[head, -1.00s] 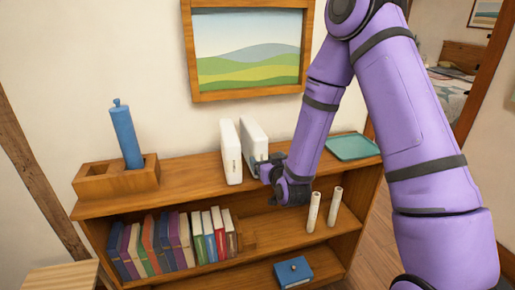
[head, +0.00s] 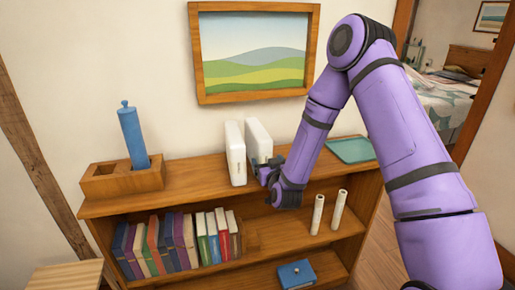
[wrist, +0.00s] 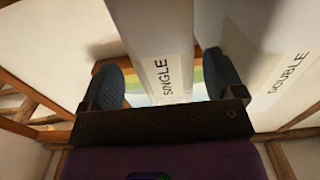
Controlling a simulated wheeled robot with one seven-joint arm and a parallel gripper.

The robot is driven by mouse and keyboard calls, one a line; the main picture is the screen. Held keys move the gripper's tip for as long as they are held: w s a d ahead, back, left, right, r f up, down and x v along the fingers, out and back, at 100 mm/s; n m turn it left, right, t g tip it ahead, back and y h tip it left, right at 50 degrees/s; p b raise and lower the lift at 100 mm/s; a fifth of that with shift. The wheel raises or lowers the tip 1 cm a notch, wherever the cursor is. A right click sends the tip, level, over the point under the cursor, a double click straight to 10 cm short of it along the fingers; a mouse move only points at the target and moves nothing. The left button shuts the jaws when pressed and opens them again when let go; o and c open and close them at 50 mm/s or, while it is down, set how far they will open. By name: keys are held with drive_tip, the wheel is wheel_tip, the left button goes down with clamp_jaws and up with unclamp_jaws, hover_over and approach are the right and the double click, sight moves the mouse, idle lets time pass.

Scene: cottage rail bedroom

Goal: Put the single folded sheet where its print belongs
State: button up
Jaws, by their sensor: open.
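Two white upright slabs stand side by side on the shelf top, the right one (head: 260,138) and the left one (head: 235,150). In the wrist view, one labelled SINGLE (wrist: 161,50) stands between my fingers, and one labelled DOUBLE (wrist: 268,70) is outside them at the right. My gripper (head: 265,171) is open at the right slab in the head view. In the wrist view its dark fingers (wrist: 165,80) are on either side of the SINGLE slab; I cannot tell whether they touch it.
A blue cylinder (head: 132,138) stands in a wooden holder (head: 100,185) at the left. A teal tray (head: 350,150) lies at the right. Books (head: 180,243), two pale rolls (head: 338,211) and a blue box (head: 296,273) sit below. A patterned bed (head: 443,97) shows through the doorway.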

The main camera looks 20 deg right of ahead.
drive_tip(key=w, duration=0.4)
drive_tip(key=shift+a, duration=0.25)
drive_tip(key=shift+c, duration=0.2)
drive_tip(key=c, duration=1.4)
drive_tip(key=shift+c, duration=0.2)
